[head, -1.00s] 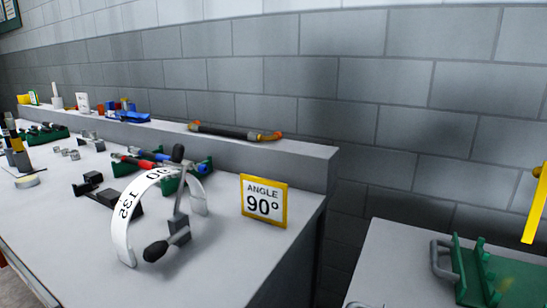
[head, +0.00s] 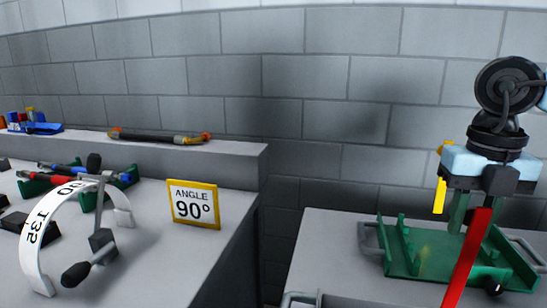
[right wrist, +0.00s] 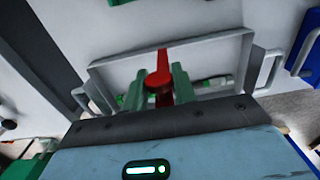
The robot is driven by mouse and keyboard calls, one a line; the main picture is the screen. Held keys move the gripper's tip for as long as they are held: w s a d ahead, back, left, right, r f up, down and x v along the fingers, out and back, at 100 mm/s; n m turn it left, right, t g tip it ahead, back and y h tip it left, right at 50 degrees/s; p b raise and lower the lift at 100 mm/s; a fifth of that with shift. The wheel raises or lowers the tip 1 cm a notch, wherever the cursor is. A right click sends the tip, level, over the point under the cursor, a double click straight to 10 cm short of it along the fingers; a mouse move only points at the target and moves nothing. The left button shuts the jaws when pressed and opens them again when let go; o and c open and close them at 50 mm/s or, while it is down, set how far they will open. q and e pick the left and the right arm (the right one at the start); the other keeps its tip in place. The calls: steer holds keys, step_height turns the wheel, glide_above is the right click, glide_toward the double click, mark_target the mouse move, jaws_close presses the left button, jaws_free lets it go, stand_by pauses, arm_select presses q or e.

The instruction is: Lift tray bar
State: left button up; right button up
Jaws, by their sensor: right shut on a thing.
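A long red bar (head: 466,262) stands slanted in the head view, in front of the green tray (head: 408,263) on the right-hand table. My right gripper (head: 458,225) points down above the table, its green fingers beside the bar's top. In the right wrist view, the fingers (right wrist: 162,92) are shut on a red part with a round end (right wrist: 159,79), apparently the same bar. A grey tray-like frame (right wrist: 215,38) with side handles lies below. Whether the bar touches the tray is unclear. My left gripper is out of view.
A yellow strip (head: 439,195) hangs just left of my right gripper. The left bench holds an "ANGLE 90°" sign (head: 194,204), a white scale arc (head: 38,235) and a black-and-orange tool (head: 160,138) on its ledge. A gap separates the tables.

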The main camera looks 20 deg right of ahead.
steer(key=shift+w+d+f, duration=0.1)
steer(key=shift+w+d, duration=0.15)
steer(key=shift+w, duration=0.25)
steer(key=shift+w+d, duration=0.4)
steer(key=shift+w, duration=0.3)
steer(key=o, duration=0.8)
step_height(320, 180, up, 8)
steer(key=shift+f+p, duration=0.1)
steer(key=shift+p, duration=0.5)
